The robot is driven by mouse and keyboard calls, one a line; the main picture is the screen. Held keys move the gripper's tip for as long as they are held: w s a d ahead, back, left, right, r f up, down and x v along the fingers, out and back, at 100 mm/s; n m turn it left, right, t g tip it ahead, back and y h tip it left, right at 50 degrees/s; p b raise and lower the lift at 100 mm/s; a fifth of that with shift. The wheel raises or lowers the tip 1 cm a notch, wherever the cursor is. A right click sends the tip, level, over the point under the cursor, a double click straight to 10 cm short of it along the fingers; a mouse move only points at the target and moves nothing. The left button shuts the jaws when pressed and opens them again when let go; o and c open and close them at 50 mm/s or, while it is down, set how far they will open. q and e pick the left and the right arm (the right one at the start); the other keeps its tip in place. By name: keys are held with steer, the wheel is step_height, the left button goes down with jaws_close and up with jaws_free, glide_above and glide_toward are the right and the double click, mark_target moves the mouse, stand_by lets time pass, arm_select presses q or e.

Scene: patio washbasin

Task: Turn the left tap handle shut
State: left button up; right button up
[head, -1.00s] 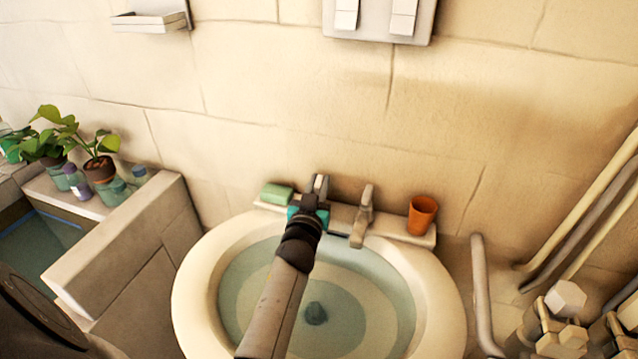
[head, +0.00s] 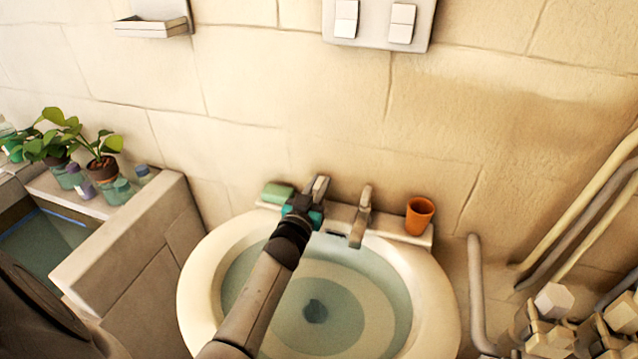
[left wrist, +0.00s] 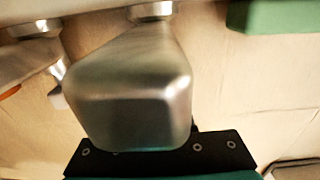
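The left tap handle (head: 320,186), a grey metal lever, stands at the back rim of the basin (head: 195,300), left of the spout (head: 361,216). In the left wrist view the handle (left wrist: 130,95) fills the middle, broad and close up. My left gripper (head: 304,206) is right at the handle, on its near side, with teal parts showing. In the left wrist view its black palm edge lies just below the handle. Its fingertips are hidden, so I cannot tell whether it grips the handle. My right gripper is out of view.
A green soap bar (head: 278,192) lies just left of the handle and an orange cup (head: 420,215) stands right of the spout. Water fills the basin. Potted plants (head: 103,166) stand on a ledge at left; pipes (head: 585,205) run up the right wall.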

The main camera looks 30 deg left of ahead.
arm_select(q)
steer(key=o, duration=0.5)
steer(key=shift+c, duration=0.2)
steer(key=shift+s, duration=0.1)
steer(key=p+v, duration=0.1)
steer(key=v, duration=1.4)
steer(key=shift+p, duration=0.3)
steer(key=shift+r, duration=0.1)
